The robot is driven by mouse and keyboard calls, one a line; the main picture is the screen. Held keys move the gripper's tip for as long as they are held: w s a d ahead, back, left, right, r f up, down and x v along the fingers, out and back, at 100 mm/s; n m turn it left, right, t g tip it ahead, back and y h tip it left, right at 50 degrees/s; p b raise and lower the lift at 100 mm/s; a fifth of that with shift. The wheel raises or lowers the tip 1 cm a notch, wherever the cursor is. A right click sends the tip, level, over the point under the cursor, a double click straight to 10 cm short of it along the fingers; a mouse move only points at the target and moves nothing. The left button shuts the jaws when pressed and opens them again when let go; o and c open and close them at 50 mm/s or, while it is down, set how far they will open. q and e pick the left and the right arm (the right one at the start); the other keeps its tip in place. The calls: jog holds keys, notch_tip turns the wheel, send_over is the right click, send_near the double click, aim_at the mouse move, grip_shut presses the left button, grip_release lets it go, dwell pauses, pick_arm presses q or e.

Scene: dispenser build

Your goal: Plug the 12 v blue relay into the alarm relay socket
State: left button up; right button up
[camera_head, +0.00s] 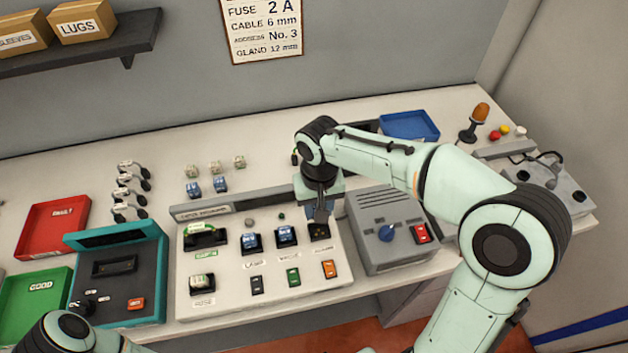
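My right gripper (320,208) points down just above the alarm socket (320,232), at the right end of the pale panel's upper row. It appears shut on a small blue relay (318,214), mostly hidden by the fingers; its marking is unreadable. I cannot tell whether the relay touches the socket. Two blue relays sit in the panel, one over the lamp label (251,243) and one to its right (286,236). Two more blue relays, left (193,190) and right (220,184), stand behind the panel. My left gripper is out of view; only part of that arm shows at lower left.
Several pale relays (216,167) stand behind the panel. A teal tester (118,270) and red (52,226) and green (35,298) trays are left. A blue tray (409,126) lies behind my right arm.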

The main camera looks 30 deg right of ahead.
aim_at(320, 235)
jog(key=shift+s+f+b, duration=0.2)
jog(key=shift+f+b, duration=0.05)
jog(key=shift+f, duration=0.3)
jog(key=shift+s+f+b, duration=0.2)
jog(key=shift+f+b, duration=0.05)
jog(key=shift+f, duration=0.25)
notch_tip(320, 235, down, 2)
jog(key=shift+s+f+b, duration=0.1)
jog(key=shift+b, duration=0.6)
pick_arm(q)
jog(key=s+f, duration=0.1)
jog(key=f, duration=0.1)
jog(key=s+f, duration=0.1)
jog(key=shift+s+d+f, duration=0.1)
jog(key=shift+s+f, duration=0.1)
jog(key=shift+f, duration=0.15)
pick_arm(e)
jog(key=shift+f, duration=0.35)
pick_arm(q)
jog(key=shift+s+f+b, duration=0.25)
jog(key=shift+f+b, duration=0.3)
jog(key=shift+b, duration=0.15)
pick_arm(e)
jog(key=shift+f, duration=0.9)
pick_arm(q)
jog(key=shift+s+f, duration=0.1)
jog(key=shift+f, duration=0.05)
pick_arm(e)
jog(key=shift+s+f, duration=0.1)
jog(key=shift+f, duration=0.2)
